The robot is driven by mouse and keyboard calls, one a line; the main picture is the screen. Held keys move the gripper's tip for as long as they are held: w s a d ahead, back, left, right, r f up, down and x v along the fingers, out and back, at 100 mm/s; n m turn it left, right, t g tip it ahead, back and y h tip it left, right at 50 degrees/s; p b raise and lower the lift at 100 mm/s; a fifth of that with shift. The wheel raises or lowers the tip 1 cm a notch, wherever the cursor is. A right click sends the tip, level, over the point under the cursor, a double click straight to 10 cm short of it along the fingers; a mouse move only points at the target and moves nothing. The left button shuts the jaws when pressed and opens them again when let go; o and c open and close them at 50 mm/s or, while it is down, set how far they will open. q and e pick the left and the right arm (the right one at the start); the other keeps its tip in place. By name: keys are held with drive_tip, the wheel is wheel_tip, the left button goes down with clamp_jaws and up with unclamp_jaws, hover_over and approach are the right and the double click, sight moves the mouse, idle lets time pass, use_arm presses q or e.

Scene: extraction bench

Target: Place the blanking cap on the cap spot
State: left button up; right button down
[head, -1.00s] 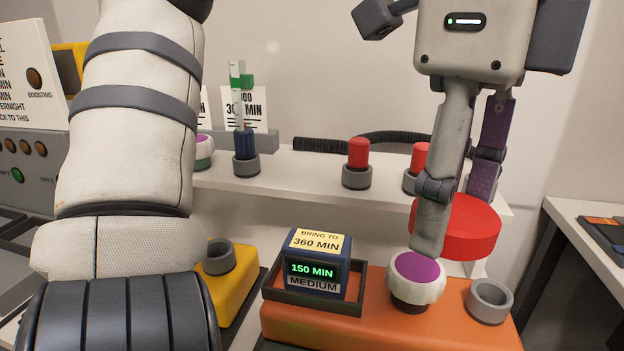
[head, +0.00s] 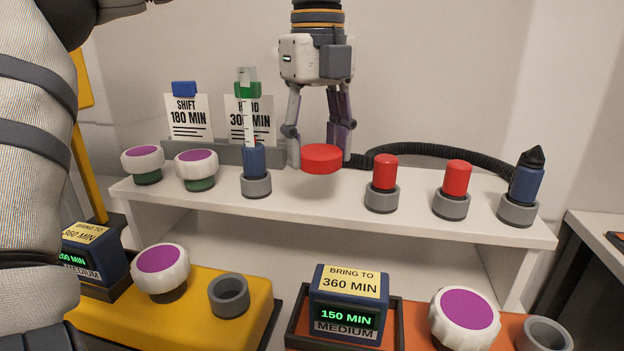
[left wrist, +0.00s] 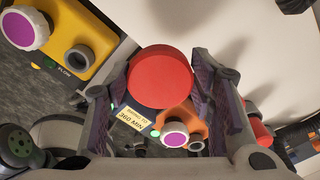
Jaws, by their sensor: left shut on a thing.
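The blanking cap (head: 321,159), a wide red disc, is between the fingertips of my left gripper (head: 319,151). The gripper is shut on it and points down over the back of the white shelf (head: 320,199). The cap looks a little above the shelf top, though the exact gap cannot be told. In the left wrist view the cap (left wrist: 160,77) shows as a round red face between the two fingers (left wrist: 162,92). I cannot pick out a marked cap spot; the shelf below the cap is partly hidden. My right gripper is not in view.
Right of the cap, two red plugs (head: 385,171) (head: 457,178) and a dark blue pointed piece (head: 527,177) stand in grey sockets. A blue-and-green tube (head: 253,163) and purple-topped white knobs (head: 196,158) stand left. A black hose (head: 430,152) runs behind. Timers stand in front.

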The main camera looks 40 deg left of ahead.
sight(315, 198)
use_arm(q)
drive_tip(key=f, duration=0.1)
drive_tip(key=w+a+f, duration=0.1)
drive_tip(key=a+f, duration=0.1)
drive_tip(key=shift+w, duration=0.4)
drive_tip(key=shift+w+a+f, duration=0.15)
drive_tip(key=shift+f, duration=1.65)
drive_tip(key=shift+f, duration=0.1)
drive_tip(key=o, duration=1.3)
drive_tip(key=shift+f, duration=0.1)
drive_tip(key=shift+c, duration=0.2)
wheel_tip(315, 198, up, 12)
drive_tip(key=shift+r, duration=0.2)
